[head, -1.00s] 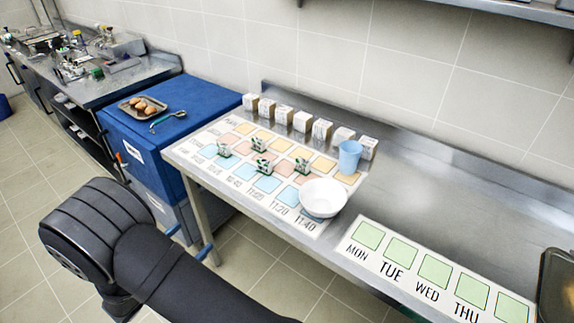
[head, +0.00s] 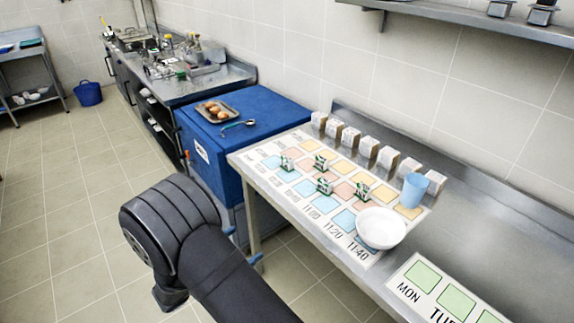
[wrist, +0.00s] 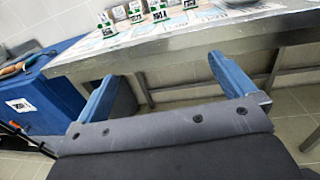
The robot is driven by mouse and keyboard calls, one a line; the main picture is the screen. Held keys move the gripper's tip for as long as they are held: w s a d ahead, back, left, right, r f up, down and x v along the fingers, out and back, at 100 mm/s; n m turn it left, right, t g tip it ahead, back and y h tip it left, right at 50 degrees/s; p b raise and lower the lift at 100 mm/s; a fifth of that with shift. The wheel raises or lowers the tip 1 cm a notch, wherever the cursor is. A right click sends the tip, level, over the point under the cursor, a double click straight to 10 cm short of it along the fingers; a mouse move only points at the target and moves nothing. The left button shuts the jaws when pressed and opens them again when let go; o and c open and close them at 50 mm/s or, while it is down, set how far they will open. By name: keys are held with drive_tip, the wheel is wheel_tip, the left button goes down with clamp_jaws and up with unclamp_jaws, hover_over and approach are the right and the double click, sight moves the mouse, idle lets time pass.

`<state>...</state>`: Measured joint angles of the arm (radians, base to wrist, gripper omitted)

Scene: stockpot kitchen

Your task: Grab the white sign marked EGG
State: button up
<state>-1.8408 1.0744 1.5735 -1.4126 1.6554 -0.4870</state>
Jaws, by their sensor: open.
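I cannot make out the word EGG on anything. Several small white and green standing pieces (head: 324,186) are on the coloured chart on the steel table; they also show in the wrist view (wrist: 106,24), with dark and white patterned faces. Several white blocks (head: 350,137) with faint marks, too small to read, stand in a row along the chart's back edge. My gripper (wrist: 162,70) is open and empty, its two blue fingers apart, in front of and below the table's front edge.
A white bowl (head: 381,228) and a blue cup (head: 413,190) stand at the chart's right end. A blue chest (head: 250,128) left of the table bears a tray of brown eggs (head: 216,113) and a spoon-like utensil (head: 238,125). A shelf (head: 470,22) hangs above.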

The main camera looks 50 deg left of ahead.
idle(0.4)
drive_tip(key=c, duration=1.2)
